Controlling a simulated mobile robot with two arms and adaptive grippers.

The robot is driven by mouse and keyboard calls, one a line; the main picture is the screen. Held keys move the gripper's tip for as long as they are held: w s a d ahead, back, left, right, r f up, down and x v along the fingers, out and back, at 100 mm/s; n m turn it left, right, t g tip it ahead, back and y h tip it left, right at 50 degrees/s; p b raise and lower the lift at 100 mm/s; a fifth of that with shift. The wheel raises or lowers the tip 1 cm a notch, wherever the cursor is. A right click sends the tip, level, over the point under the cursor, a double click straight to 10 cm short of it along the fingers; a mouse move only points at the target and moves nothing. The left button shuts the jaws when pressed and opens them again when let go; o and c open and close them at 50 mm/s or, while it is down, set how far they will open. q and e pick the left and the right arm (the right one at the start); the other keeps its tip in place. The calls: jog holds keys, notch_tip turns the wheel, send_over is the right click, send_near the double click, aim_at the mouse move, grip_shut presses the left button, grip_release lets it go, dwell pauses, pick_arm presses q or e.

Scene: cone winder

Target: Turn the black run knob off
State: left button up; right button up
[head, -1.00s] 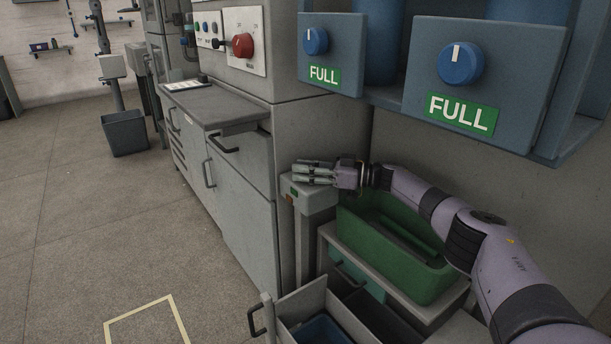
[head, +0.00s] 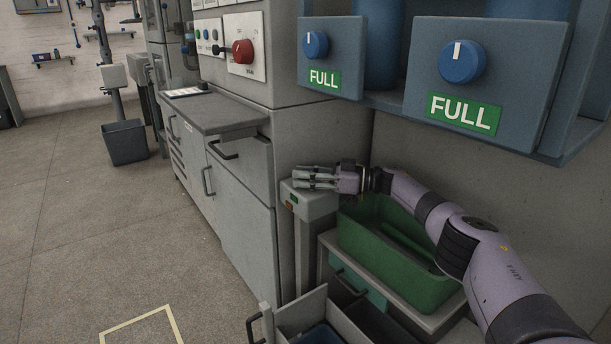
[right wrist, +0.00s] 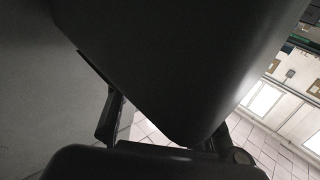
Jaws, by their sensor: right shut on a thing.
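A small black knob (head: 217,49) shows on the pale control panel left of the large red knob (head: 243,51), at the upper left of the head view. Its setting is too small to read. My right gripper (head: 316,178) is low in the middle of the head view, by the top of a grey post, well to the right of and below the black knob. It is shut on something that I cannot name. In the right wrist view a large dark rounded shape (right wrist: 180,65) fills the middle, and no knob shows. My left gripper is out of view.
Two blue knobs (head: 316,44) (head: 462,62) with green FULL labels are on boxes at the upper right. A grey worktop (head: 215,112) juts out below the panel. A grey post (head: 308,215) and a green bin (head: 395,255) are near my right arm.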

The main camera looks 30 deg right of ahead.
jog(key=o, duration=1.1)
jog(key=v, duration=1.2)
